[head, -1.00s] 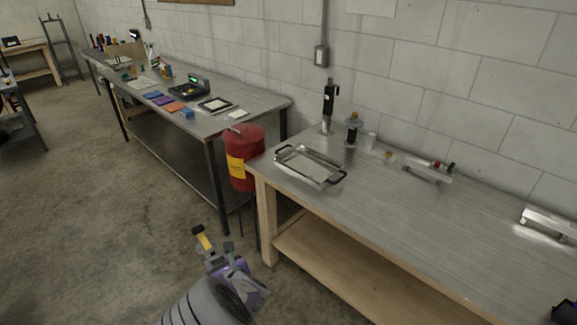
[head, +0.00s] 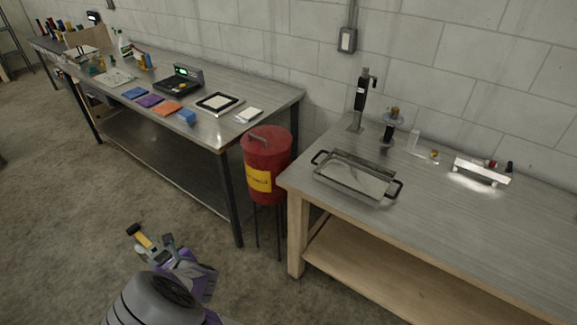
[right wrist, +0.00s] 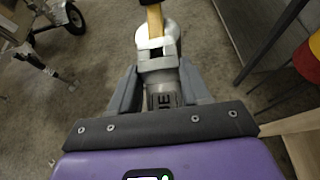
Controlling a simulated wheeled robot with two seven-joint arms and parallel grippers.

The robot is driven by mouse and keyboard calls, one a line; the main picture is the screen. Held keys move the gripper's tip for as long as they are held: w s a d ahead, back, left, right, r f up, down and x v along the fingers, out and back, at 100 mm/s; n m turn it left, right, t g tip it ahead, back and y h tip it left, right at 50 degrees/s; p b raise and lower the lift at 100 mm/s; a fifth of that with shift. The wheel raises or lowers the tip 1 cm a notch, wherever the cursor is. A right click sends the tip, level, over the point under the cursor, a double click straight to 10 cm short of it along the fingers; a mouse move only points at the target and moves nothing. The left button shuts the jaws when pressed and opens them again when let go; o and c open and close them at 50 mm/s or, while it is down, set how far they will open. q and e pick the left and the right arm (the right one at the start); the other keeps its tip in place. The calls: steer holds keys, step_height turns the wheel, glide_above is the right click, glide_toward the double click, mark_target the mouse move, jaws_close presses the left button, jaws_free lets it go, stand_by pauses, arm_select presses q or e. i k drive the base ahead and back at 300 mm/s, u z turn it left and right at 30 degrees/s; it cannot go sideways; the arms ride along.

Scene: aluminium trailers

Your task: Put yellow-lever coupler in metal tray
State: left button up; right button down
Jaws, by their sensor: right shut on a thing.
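The metal tray (head: 357,178) with black handles lies on the near end of the right workbench, and looks empty. My right gripper (head: 159,252) is low at the bottom of the head view, left of that bench and above the floor. It is shut on the yellow-lever coupler (head: 141,236). In the right wrist view the coupler (right wrist: 157,47) shows as a silver metal body with a yellow lever pointing up, between the fingers of the right gripper (right wrist: 160,85). My left gripper is not in view.
A red bin (head: 267,155) on legs stands between the two benches. The right workbench (head: 470,225) has a wooden frame; a black upright tool (head: 362,98) and a silver bar (head: 482,172) stand behind the tray. The left bench (head: 215,130) holds several coloured items.

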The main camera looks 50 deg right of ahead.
mark_target(358, 180)
steer(key=z, duration=0.45)
steer(key=i, duration=1.1)
steer(key=z, duration=1.5)
steer(key=i, duration=0.65)
steer(key=z, duration=0.6)
